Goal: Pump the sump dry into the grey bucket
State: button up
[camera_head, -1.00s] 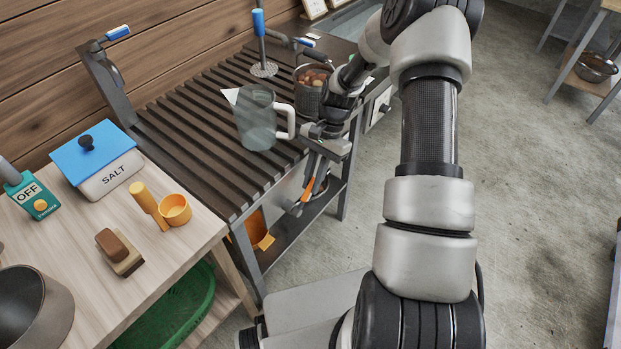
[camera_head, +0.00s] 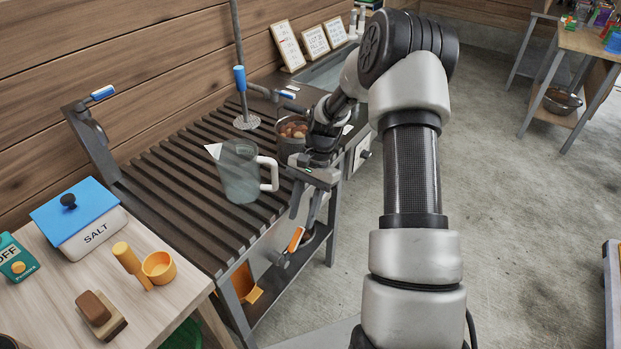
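My gripper (camera_head: 306,208) hangs beside the right edge of the slatted bench, fingers pointing down. Its two fingers look apart, with nothing visible between them. An orange-handled tool (camera_head: 296,239) shows just below the fingertips, apparently at the lower shelf; I cannot tell its distance from them. A blue-gripped lever (camera_head: 103,92) stands at the bench's left end. An upright rod with a blue grip (camera_head: 239,78) ends in a perforated disc on the slats. I cannot make out a sump or a grey bucket.
A clear pitcher (camera_head: 238,176) and a pot of chestnuts (camera_head: 290,146) stand on the slatted bench (camera_head: 165,190). A salt box (camera_head: 90,230), orange scoop (camera_head: 158,267) and brush (camera_head: 98,312) occupy the near-left table.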

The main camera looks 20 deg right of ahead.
jog(key=p+v, duration=0.1)
jog(key=v, duration=1)
jog(key=shift+r, duration=0.35)
jog(key=shift+w+d, duration=0.1)
